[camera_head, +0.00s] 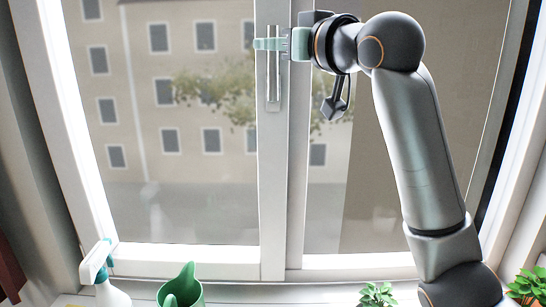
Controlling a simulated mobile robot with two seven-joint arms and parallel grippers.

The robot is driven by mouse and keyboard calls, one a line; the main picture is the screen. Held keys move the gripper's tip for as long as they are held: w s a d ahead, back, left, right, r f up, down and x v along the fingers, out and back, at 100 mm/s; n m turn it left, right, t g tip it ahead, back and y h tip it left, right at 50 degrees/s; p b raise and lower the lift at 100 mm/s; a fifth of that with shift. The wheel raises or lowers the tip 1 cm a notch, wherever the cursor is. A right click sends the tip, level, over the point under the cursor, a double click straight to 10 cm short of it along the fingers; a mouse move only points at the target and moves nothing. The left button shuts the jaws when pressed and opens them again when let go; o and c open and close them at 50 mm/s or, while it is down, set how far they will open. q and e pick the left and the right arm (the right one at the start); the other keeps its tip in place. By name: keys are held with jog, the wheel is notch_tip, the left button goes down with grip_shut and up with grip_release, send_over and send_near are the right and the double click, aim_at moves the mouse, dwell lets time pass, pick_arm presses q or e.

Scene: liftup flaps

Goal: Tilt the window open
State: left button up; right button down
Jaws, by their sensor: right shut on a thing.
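The window (190,262) has a white frame and two panes side by side, with a white post between them. A silver handle (273,82) sits on the post and points straight up. My right gripper (268,44) reaches in from the right and is shut on the upper part of the handle. Its light green fingers cover part of the handle. I cannot see any gap that would show the window tilted. My left gripper is not in view.
Small green plants (376,294) are at the bottom middle and lower right (528,284).

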jog(key=shift+n+t+y, duration=0.3)
jog(key=shift+t, duration=0.1)
jog(key=s+b, duration=0.1)
jog(key=s, duration=0.1)
jog(key=s+f+b, duration=0.1)
jog(key=s+b, duration=0.1)
jog(key=shift+s, duration=0.25)
jog(key=shift+c, duration=2.2)
grip_release()
jog(key=shift+s+r, duration=0.1)
jog(key=b+v, duration=0.3)
jog(key=v, duration=0.4)
